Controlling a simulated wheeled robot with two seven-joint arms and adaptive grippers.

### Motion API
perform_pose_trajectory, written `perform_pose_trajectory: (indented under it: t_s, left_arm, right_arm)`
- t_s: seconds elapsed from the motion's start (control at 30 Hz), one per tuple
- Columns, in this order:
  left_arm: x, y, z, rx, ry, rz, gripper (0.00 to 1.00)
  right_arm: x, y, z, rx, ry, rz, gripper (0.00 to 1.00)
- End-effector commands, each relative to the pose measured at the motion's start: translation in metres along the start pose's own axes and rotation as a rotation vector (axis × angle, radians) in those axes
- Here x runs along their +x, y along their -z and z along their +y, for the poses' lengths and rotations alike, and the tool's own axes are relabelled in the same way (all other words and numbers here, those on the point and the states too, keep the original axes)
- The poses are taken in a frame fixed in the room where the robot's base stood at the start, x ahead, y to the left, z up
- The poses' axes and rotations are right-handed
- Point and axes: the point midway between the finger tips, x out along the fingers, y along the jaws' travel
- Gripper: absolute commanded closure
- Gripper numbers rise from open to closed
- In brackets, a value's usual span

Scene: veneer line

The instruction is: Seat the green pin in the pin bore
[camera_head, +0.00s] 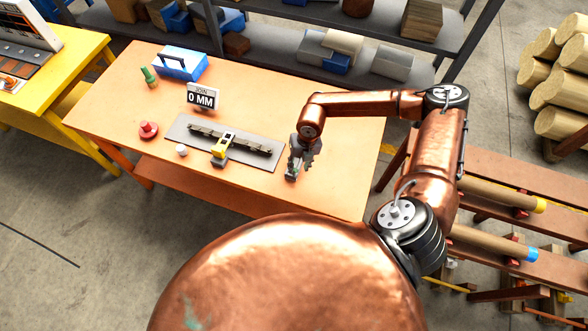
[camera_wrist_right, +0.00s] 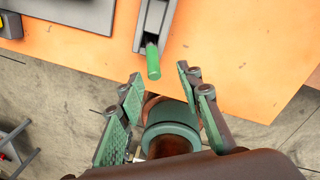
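The green pin (camera_wrist_right: 153,62) shows in the right wrist view, its round end sticking out of a narrow grey holder (camera_wrist_right: 140,42) on the orange table. My right gripper (camera_wrist_right: 159,80) is open and empty, with its two green-padded fingers spread just short of the pin's end. In the head view my right gripper (camera_head: 303,160) is low over the table's front right part and largely hides the holder; the pin cannot be made out there. A grey plate (camera_head: 184,126) with a dark rail and a yellow block lies left of it. I cannot make out the pin bore. My left gripper is not in view.
On the table (camera_head: 345,135) stand a 0 MM sign (camera_head: 203,97), a blue box (camera_head: 181,63), a green item (camera_head: 149,77), a red knob (camera_head: 148,130) and a white cylinder (camera_head: 181,150). A shelf (camera_head: 275,38) runs behind. The table's right part is clear.

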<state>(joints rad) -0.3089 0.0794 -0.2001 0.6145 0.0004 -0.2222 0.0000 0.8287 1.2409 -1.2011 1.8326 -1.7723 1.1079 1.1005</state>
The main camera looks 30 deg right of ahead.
Motion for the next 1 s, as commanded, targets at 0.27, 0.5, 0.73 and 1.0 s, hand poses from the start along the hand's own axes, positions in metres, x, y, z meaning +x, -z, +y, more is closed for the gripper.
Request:
perform_pose_trajectory:
  t_s: [0.27, 0.5, 0.73, 1.0]
  left_arm:
    - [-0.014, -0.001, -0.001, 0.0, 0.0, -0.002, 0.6]
    - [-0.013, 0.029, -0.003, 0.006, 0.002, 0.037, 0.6]
    - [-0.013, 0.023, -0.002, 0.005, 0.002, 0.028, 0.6]
    - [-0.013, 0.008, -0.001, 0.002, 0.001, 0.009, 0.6]
  right_arm:
    - [0.036, 0.0, 0.005, 0.0, 0.0, 0.0, 0.67]
    - [0.041, 0.0, 0.004, 0.001, -0.001, 0.0, 0.67]
    - [0.04, 0.0, 0.004, 0.003, -0.001, 0.0, 0.8]
    - [0.04, 0.0, 0.004, 0.003, 0.0, 0.0, 0.98]
